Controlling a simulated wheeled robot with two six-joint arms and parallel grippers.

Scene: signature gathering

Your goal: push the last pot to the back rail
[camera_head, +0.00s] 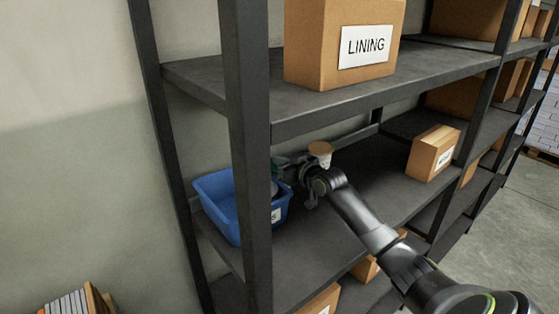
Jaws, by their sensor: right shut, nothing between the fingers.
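A small pot (320,149) with a tan round top and a pale body stands on the middle shelf (374,170), partly hidden behind my right wrist. The dark back rail (352,137) runs along the rear of this shelf. I cannot tell whether the pot touches it. My right gripper (283,166) is shut and empty, reaching in over the shelf just left of the pot; its fingertips are hard to make out. Whether it touches the pot is unclear. My left gripper is not in view.
A blue bin (216,193) with a label sits at the shelf's left end, partly behind the dark front post (247,130). A cardboard box (432,153) stands to the right on the same shelf. A box marked LINING (310,50) sits on the shelf above.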

